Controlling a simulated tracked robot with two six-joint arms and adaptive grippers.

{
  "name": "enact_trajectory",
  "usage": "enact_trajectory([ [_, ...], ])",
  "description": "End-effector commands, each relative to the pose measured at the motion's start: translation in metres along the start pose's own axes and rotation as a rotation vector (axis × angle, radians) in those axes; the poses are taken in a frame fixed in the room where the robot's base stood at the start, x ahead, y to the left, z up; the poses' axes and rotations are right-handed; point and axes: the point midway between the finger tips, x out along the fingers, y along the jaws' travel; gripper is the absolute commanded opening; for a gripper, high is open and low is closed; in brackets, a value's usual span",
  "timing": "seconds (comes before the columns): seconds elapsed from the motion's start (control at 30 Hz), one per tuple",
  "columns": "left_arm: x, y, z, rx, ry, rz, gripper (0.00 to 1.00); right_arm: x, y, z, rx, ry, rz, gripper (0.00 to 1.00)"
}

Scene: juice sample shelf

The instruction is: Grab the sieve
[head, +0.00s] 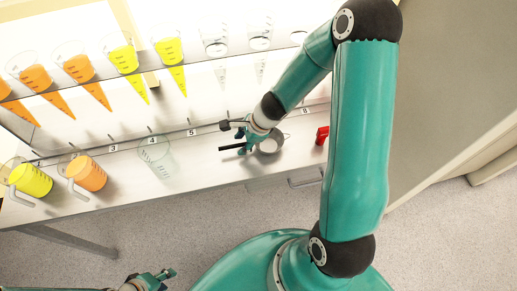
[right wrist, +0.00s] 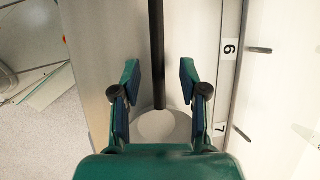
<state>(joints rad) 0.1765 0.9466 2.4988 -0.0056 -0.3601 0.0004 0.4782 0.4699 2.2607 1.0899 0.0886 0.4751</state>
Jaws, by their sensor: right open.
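The sieve has a pale round bowl (head: 271,145) and lies at the shelf near the numbered labels in the head view. In the right wrist view its black straight handle (right wrist: 157,60) runs between my open fingers, with the round pale bowl (right wrist: 160,124) partly hidden by the gripper. My right gripper (head: 238,136) is open over the sieve, one finger on each side of the handle. The right wrist view also shows the right gripper (right wrist: 158,80) open. My left gripper (head: 163,277) is low at the left, away from the shelf; its jaw opening is unclear.
A yellow jug (head: 32,180), an orange jug (head: 88,174) and a clear empty jug (head: 154,153) stand left on the shelf. Several coloured and clear cups with cones are in the row behind. A red object (head: 322,135) stands right of the sieve.

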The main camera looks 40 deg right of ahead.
Motion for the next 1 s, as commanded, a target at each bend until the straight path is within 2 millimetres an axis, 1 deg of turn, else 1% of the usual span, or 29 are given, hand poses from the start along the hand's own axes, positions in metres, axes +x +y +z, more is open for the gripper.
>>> enact_trajectory([
  [0.03,0.0104,-0.0038,0.0000,0.000,0.000,0.000,0.40,0.0125,0.0012,-0.0020,-0.001,0.000,0.001,0.43],
  [0.1,0.0142,-0.0051,0.0000,0.000,0.000,0.000,0.40,0.0180,0.0009,-0.0012,-0.002,0.000,0.000,0.43],
  [0.2,0.0157,-0.0057,0.0000,0.000,0.000,0.000,0.40,0.0209,0.0002,-0.0002,-0.002,0.000,0.000,0.43],
  [0.43,0.0143,-0.0052,-0.0001,0.000,0.000,0.000,0.40,0.0200,-0.0002,0.0005,-0.002,0.000,0.000,0.43],
  [0.6,0.0144,-0.0052,-0.0001,0.000,0.000,0.000,0.40,0.0200,-0.0002,0.0006,-0.002,0.000,0.000,0.15],
  [0.7,0.0144,-0.0052,-0.0001,0.000,0.000,0.000,0.40,0.0201,-0.0001,0.0007,-0.002,0.000,0.000,0.00],
  [1.0,0.0143,-0.0052,-0.0001,0.000,0.000,0.000,0.40,0.0201,-0.0003,0.0009,-0.002,-0.001,0.000,0.00],
])
